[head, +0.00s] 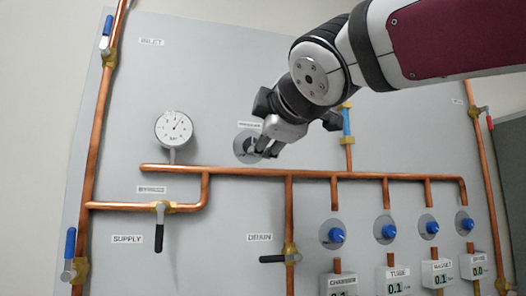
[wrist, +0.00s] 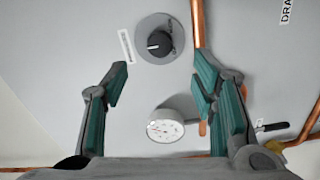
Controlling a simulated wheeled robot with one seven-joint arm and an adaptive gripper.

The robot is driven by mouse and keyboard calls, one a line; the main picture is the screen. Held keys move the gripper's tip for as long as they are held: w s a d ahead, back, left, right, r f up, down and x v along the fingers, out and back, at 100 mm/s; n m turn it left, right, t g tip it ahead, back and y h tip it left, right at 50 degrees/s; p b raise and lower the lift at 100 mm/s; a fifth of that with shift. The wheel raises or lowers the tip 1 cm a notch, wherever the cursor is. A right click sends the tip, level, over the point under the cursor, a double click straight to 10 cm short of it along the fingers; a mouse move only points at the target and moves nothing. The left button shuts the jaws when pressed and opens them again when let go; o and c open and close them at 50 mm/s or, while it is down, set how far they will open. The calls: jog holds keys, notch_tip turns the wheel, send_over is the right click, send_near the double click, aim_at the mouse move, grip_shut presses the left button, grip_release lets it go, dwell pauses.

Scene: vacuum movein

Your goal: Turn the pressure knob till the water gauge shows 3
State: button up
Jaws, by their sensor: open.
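The pressure knob (wrist: 159,44) is a black dial with a white pointer mark on a round grey plate. In the head view its plate (head: 243,147) is partly hidden by my gripper (head: 268,149). In the wrist view my gripper (wrist: 160,75) is open and empty, with the knob just beyond the fingertips, apart from them. The water gauge (head: 173,129) is a white round dial left of the knob. Its needle points up and to the right; the numbers are too small to read. The gauge also shows between the fingers in the wrist view (wrist: 165,126).
A copper pipe (head: 250,171) runs across the grey panel (head: 220,70) just below the knob. Several blue knobs stand at lower right, above boxes with digital displays.

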jog(key=shift+v, duration=1.15)
jog(key=shift+f, duration=0.1)
jog(key=s+d+f+m+g+h, duration=0.25)
jog(key=d+f+m, duration=0.3)
jog(key=f, duration=0.55)
jog(key=s+d+f+m+g+h, duration=0.1)
jog(key=s+d+f+m+g, duration=0.25)
jog(key=d+f, duration=0.45)
jog(key=s+d+f+m+g+h, duration=0.2)
jog(key=s+d+f+m, duration=0.25)
jog(key=f, duration=0.85)
jog(key=s+f+m+g, duration=0.4)
jog(key=s+f, duration=0.5)
jog(key=f, duration=0.3)
jog(key=shift+s+d+m, duration=0.25)
jog(key=shift+s+m, duration=0.05)
jog(key=shift+m, duration=0.45)
jog(key=shift+w+r+y, duration=0.1)
jog(key=shift+y, duration=0.15)
